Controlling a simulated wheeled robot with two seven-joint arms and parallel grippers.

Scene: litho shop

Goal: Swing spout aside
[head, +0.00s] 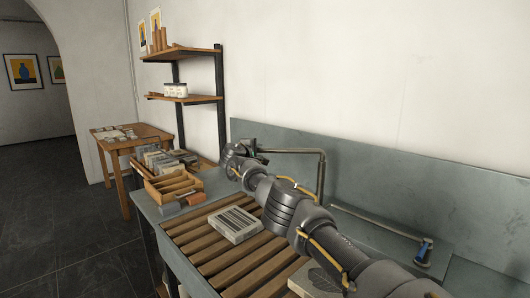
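The spout (321,172) is a thin dark metal pipe at the back of the sink, against the grey splashback. It rises upright, and its top arm runs left toward my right gripper. My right gripper (245,148) is at the left end of that arm, with my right arm reaching in from the lower right. The fingers are small and dark here, so I cannot tell whether they are open, shut or touching the spout. My arm hides the spout's lower part. My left gripper is not in view.
A grey striped block (236,224) lies on the wooden slats (217,266) of the sink. A wooden box (173,186) stands to the left. A rod with a blue end (424,252) lies at the right. Wall shelves (183,54) and a side table (117,140) stand behind.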

